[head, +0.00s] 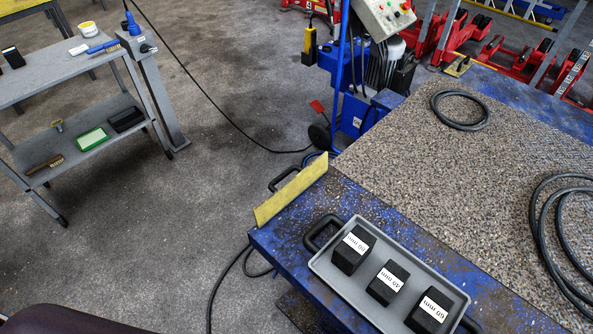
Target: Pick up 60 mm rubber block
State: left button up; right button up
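Three black rubber blocks with white labels stand in a grey tray (340,283) on the blue bench at the lower right. The labels appear upside down. The block nearest the right end of the tray (430,314) appears to read 60 mm, so I take it as the 60 mm rubber block. The middle block (388,284) has a smaller label that is hard to read. The left block (352,251) looks the tallest and its label seems to read 80 mm. Neither of my grippers is in view.
A yellow strip (290,194) stands along the blue bench (365,205) edge, beyond the tray. Black hose coils (461,109) lie on the speckled surface at right. A grey trolley (72,85) stands at left. Open floor (215,150) lies between, crossed by a black cable.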

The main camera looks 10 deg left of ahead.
aim_at(432, 308)
jog(key=i+j+z, duration=0.1)
jog(key=z, duration=0.4)
jog(key=j+z, duration=0.25)
jog(key=z, duration=0.25)
jog(key=j+z, duration=0.25)
jog(key=z, duration=0.2)
jog(key=j+z, duration=0.1)
jog(key=j, duration=0.3)
jog(key=k+j+z, duration=0.1)
jog(key=j, duration=0.3)
jog(key=k+j+z, duration=0.1)
jog(key=j, duration=0.35)
jog(key=j+z, duration=0.1)
jog(key=j, duration=0.3)
jog(key=k+j+z, duration=0.1)
jog(key=j, duration=0.25)
jog(key=k+j+z, duration=0.1)
jog(key=j, duration=0.3)
jog(key=k+j+z, duration=0.1)
jog(key=j, duration=0.25)
jog(key=k+l+u, duration=0.1)
jog(key=l, duration=0.25)
jog(key=k+l, duration=0.15)
jog(key=l, duration=0.2)
jog(key=k+l+u, duration=0.15)
jog(key=l, duration=0.15)
